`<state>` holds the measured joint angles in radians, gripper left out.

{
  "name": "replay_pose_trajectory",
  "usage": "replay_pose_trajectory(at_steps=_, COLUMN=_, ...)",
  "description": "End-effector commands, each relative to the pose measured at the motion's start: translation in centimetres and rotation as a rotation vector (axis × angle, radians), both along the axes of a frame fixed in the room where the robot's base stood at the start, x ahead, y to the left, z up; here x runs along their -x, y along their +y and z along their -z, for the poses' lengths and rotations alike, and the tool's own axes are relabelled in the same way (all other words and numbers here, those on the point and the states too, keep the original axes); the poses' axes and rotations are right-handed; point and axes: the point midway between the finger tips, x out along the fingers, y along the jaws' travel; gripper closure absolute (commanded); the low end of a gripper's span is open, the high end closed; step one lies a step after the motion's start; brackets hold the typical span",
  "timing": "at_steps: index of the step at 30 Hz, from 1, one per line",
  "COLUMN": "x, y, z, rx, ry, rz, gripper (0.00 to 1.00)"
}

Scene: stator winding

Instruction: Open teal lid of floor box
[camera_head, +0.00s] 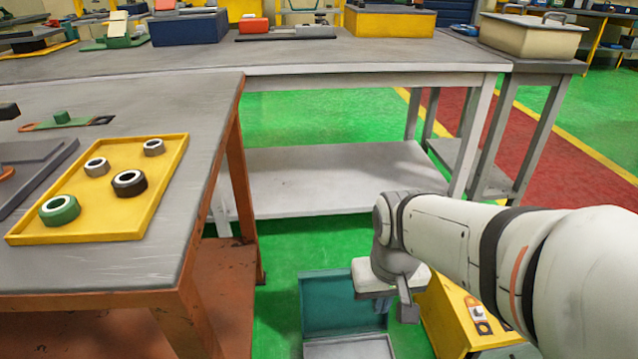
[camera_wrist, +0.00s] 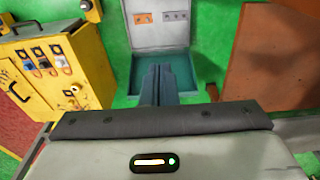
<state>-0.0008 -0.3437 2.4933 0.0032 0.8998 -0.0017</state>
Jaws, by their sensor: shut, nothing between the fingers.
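The floor box (camera_head: 348,348) stands on the green floor at the bottom of the head view, partly cut off by the frame edge. Its teal lid (camera_head: 335,300) shows as a raised panel at the far side of a light grey surface, so the box looks open. In the wrist view the teal lid (camera_wrist: 188,62) lies around my fingers, and the grey part of the box (camera_wrist: 160,32) carries orange and grey patches. My gripper (camera_wrist: 160,70) is shut and empty, pointing at the teal panel. Its fingers (camera_head: 382,305) overlap the lid's right side in the head view; contact cannot be told.
A yellow cabinet (camera_head: 455,310) stands close on the right of the box. An orange-legged bench (camera_head: 185,290) stands on the left, with a yellow tray (camera_head: 100,215) of rings on top. A grey table with a low shelf (camera_head: 310,180) is behind. Green floor is free between.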

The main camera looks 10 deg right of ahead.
Motion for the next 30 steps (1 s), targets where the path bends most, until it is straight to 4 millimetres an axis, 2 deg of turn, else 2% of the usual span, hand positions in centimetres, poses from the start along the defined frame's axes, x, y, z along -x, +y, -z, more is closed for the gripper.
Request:
replay_pose_trajectory(at_steps=2, x=-1.2, y=0.0, z=-0.4, rx=0.0, ry=0.003, rz=0.0, gripper=1.0)
replay_pose_trajectory(at_steps=5, x=-4.1, y=-0.4, z=-1.0, rx=0.0, ry=0.006, rz=0.004, gripper=1.0)
replay_pose_trajectory(at_steps=10, x=-11.6, y=-0.6, z=-1.1, rx=0.001, ry=0.011, rz=0.004, gripper=1.0)
replay_pose_trajectory(at_steps=14, x=-17.4, y=-0.8, z=0.0, rx=0.001, ry=0.012, rz=0.004, gripper=1.0)
replay_pose_trajectory(at_steps=18, x=-23.4, y=-1.0, z=2.4, rx=0.002, ry=0.014, rz=0.004, gripper=1.0)
replay_pose_trajectory(at_steps=20, x=-25.8, y=-1.1, z=3.8, rx=0.002, ry=0.015, rz=0.004, gripper=1.0)
replay_pose_trajectory(at_steps=24, x=-30.9, y=-1.4, z=7.8, rx=0.002, ry=0.017, rz=0.003, gripper=1.0)
replay_pose_trajectory(at_steps=30, x=-36.3, y=-1.8, z=14.7, rx=0.002, ry=0.019, rz=0.003, gripper=1.0)
